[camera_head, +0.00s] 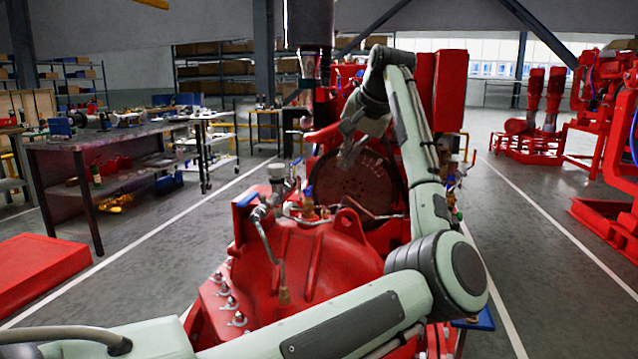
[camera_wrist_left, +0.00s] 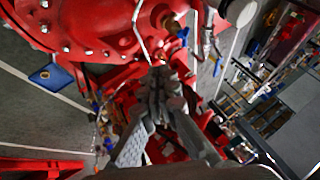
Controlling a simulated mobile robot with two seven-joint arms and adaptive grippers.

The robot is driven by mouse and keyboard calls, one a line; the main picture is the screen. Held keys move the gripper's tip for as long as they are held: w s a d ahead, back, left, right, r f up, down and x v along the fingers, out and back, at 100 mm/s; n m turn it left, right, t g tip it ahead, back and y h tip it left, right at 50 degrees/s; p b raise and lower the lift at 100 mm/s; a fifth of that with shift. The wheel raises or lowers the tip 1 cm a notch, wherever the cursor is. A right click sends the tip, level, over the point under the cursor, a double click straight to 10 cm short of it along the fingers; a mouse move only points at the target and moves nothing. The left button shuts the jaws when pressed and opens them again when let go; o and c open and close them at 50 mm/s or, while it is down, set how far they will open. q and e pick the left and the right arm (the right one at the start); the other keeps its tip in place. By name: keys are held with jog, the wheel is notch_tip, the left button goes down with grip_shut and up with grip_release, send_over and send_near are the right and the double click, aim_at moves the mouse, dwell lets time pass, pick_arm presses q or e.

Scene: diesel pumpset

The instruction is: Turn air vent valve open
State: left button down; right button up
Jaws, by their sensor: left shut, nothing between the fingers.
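The red pump casing (camera_head: 320,260) fills the middle of the head view, with small brass fittings (camera_head: 308,207) and thin pipes on top. I cannot tell for certain which small fitting is the air vent valve. In the left wrist view a brass fitting (camera_wrist_left: 183,33) with a blue part beside it sits by the casing (camera_wrist_left: 90,25). My left gripper (camera_head: 346,160) points down above the far side of the casing, before a dark round plate. It is shut and empty, and also shows in the wrist view (camera_wrist_left: 158,75), apart from that brass fitting. My right gripper is out of view.
My left arm crosses the right side of the pumpset. A workbench (camera_head: 90,145) stands at the left and red pumps (camera_head: 540,115) at the right. Open floor lies on both sides.

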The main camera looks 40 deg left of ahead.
aim_at(308, 191)
pick_arm(q)
jog(key=w+a+f+p, duration=0.1)
jog(key=a+f, duration=0.7)
jog(key=a, duration=0.1)
jog(key=shift+w+a, duration=0.2)
jog(key=shift+w, duration=0.05)
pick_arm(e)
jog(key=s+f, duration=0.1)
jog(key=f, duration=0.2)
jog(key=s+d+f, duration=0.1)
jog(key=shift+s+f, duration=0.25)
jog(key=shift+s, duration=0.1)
